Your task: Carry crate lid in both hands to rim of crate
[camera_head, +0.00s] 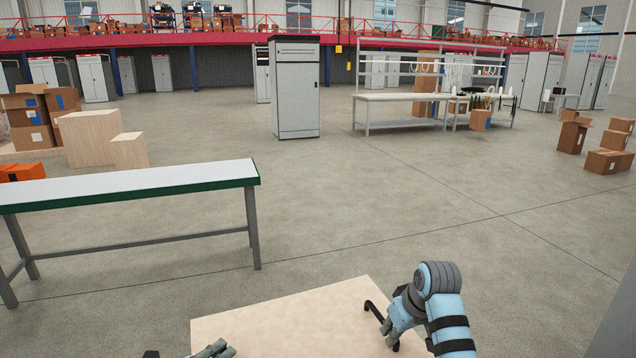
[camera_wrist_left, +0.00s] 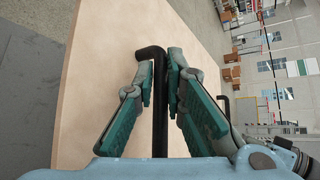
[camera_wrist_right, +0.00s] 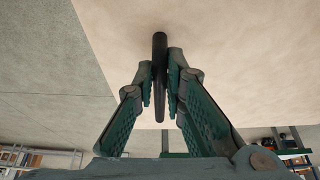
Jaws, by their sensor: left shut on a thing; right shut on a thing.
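The crate lid (camera_head: 285,318) is a pale wooden board at the bottom of the head view, with a black bar handle near each side. My right gripper (camera_head: 387,328) is at the lid's right handle (camera_head: 371,306). In the right wrist view its fingers (camera_wrist_right: 160,82) are shut on that black handle (camera_wrist_right: 160,50). My left gripper (camera_head: 214,350) is partly cut off at the lower edge. In the left wrist view its fingers (camera_wrist_left: 164,80) are shut on the left handle (camera_wrist_left: 158,120). I cannot tell which thing in view is the crate.
A long white-topped table (camera_head: 130,185) with grey legs stands at the left. Pale wooden boxes (camera_head: 90,138) and cardboard boxes (camera_head: 28,120) stand behind it. A grey cabinet (camera_head: 296,90) and workbenches (camera_head: 400,97) are further back.

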